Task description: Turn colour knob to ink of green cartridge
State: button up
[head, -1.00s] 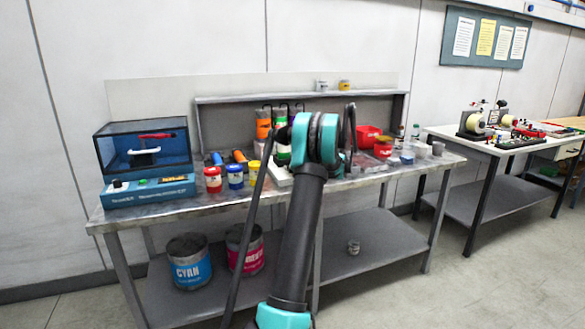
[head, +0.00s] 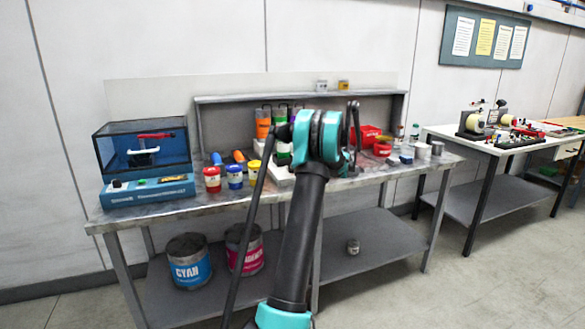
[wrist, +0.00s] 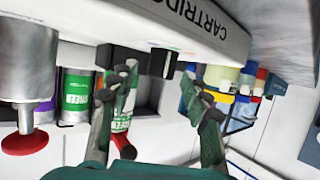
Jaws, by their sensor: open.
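In the wrist view my gripper (wrist: 160,84) is open, its two dark fingers spread apart with nothing between them. Just beyond the fingertips are small black blocks, one of which (wrist: 163,63) may be the colour knob; I cannot read any setting on it. They sit below a white panel (wrist: 215,28) lettered "CARTRID...". A cartridge with a green label (wrist: 75,95) stands left of the fingers, and another green-labelled one is partly behind the left finger. In the head view a green cartridge (head: 282,122) shows beside my arm, which hides much of the machine.
In the wrist view a silver cylinder (wrist: 28,65) with a red disc is close at left. In the head view the bench holds a blue tester (head: 148,165), an orange cartridge (head: 263,122), ink tubs (head: 235,177) and a red bin (head: 368,135). Paint cans (head: 189,260) are on the lower shelf.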

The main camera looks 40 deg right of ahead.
jog(key=v, duration=1)
jog(key=w+a+f+g, duration=0.2)
jog(key=a+g, duration=0.1)
jog(key=a, duration=1.4)
jog(key=s+a+f+m+g, duration=0.1)
jog(key=s+a+f+g, duration=0.15)
jog(key=a, duration=0.75)
jog(key=s+a+f+m+g, duration=0.15)
jog(key=s+a, duration=0.25)
jog(key=a, duration=0.7)
jog(key=s+a+f+g+h, duration=0.1)
jog(key=s+a+f, duration=0.2)
jog(key=s+a, duration=0.4)
jog(key=s+a+f+h, duration=0.1)
jog(key=s+a+f, duration=0.3)
jog(key=s+a, duration=0.2)
jog(key=s+a+f+h, duration=0.1)
jog(key=s+f, duration=0.2)
jog(key=s, duration=0.3)
jog(key=s+a+f+m+h, duration=0.1)
jog(key=s+a+f, duration=0.1)
jog(key=s, duration=0.4)
jog(key=shift+s+f+g, duration=0.3)
jog(key=shift+f, duration=0.1)
jog(key=shift+a, duration=0.2)
